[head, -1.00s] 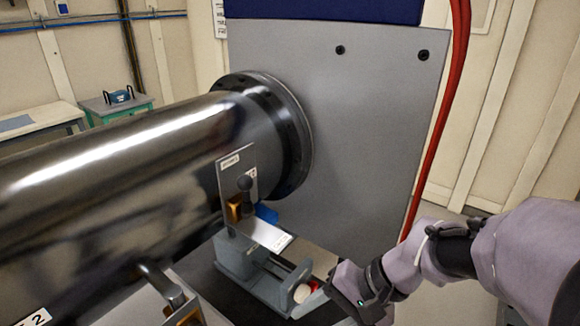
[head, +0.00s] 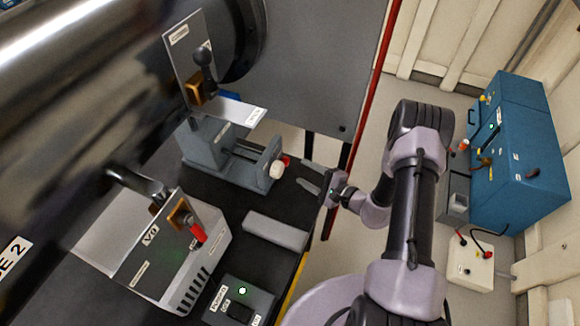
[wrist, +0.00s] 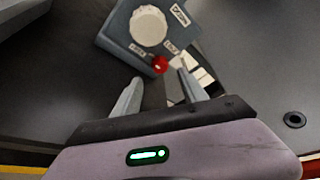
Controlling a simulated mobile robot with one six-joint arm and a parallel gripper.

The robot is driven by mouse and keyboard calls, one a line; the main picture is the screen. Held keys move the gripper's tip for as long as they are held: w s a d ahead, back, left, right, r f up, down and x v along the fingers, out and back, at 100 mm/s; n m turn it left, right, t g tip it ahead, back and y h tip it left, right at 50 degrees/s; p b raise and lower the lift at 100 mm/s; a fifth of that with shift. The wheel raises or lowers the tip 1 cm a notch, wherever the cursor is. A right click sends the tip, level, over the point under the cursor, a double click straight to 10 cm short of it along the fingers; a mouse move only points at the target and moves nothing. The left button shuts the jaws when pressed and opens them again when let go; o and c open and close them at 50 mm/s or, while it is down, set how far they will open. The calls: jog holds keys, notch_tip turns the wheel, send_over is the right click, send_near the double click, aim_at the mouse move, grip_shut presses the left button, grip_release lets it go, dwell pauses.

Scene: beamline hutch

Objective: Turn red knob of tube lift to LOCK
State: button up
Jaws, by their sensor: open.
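The tube lift (head: 216,152) is a grey block assembly on the dark bench under the big steel tube. On its right end face is a round white dial (head: 277,169) with a small red knob (head: 287,160) beside it. My gripper (head: 311,179) is open and empty, just right of the lift. In the wrist view its fingertips (wrist: 160,72) stand on either side of the red knob's line, apparently short of it.
A grey box marked V0 with a red-handled lever (head: 196,232) stands front left. A small control box (head: 238,300) and a grey block (head: 275,231) lie near the bench edge. A blue cabinet (head: 520,150) stands right.

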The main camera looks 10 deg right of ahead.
aim_at(288, 163)
jog(key=b+x, duration=0.1)
jog(key=x, duration=0.6)
jog(key=shift+w+a+f, duration=0.1)
jog(key=shift+w+a, duration=0.05)
grip_shut()
